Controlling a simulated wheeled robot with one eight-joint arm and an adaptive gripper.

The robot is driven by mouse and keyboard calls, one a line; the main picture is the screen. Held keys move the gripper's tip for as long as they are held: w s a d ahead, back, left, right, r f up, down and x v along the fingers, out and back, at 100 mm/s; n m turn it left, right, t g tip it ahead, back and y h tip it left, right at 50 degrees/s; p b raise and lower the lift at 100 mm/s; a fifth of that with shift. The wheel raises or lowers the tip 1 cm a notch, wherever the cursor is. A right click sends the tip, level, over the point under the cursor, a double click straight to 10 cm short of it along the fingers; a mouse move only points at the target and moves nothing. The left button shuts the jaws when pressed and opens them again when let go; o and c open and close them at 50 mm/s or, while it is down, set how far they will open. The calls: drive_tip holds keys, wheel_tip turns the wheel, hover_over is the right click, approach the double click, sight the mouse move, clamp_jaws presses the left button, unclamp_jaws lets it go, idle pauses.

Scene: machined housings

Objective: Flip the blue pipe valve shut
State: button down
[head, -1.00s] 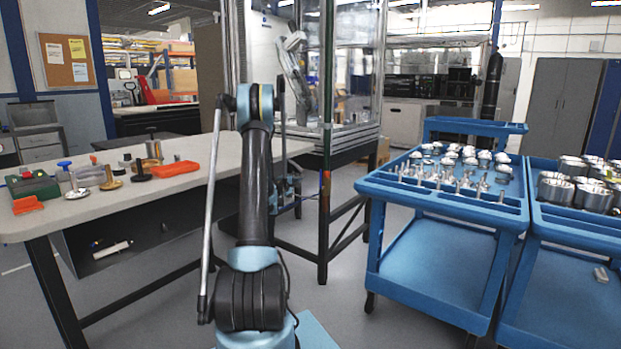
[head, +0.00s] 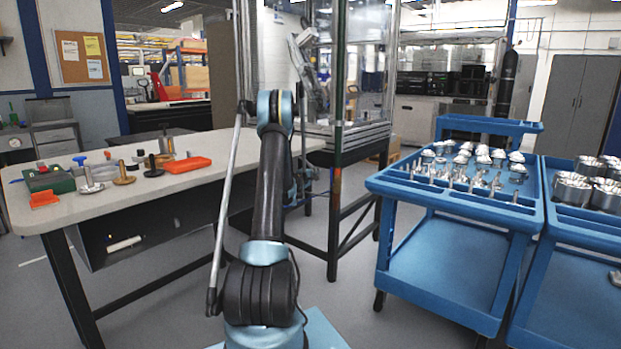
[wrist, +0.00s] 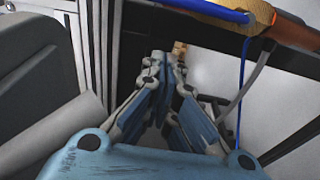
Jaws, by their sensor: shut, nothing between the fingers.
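In the wrist view a blue bar (wrist: 208,9) runs along the top right, beside a brass-coloured body (wrist: 262,10) and an orange pipe-like part (wrist: 292,30). It looks like the blue valve handle, cut off by the top edge. A thin blue line (wrist: 241,90) hangs below it. My gripper (wrist: 166,58) is shut and empty, below and left of the blue bar and apart from it in the picture. A small brass piece (wrist: 180,47) shows just beyond the fingertips. In the head view the valve is not clearly visible, and my gripper is mostly hidden behind my arm.
A dark-legged frame with clear panels (head: 337,170) stands beyond my arm. A workbench (head: 140,205) with small parts and an orange tray (head: 187,164) is at left. Blue trolleys (head: 440,215) (head: 585,235) with metal parts are at right. Floor shows between frame and trolley.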

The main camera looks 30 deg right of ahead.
drive_tip(key=shift+s+d, duration=0.65)
drive_tip(key=shift+d, duration=0.2)
drive_tip(key=shift+s+d, duration=0.6)
drive_tip(key=shift+d, duration=0.2)
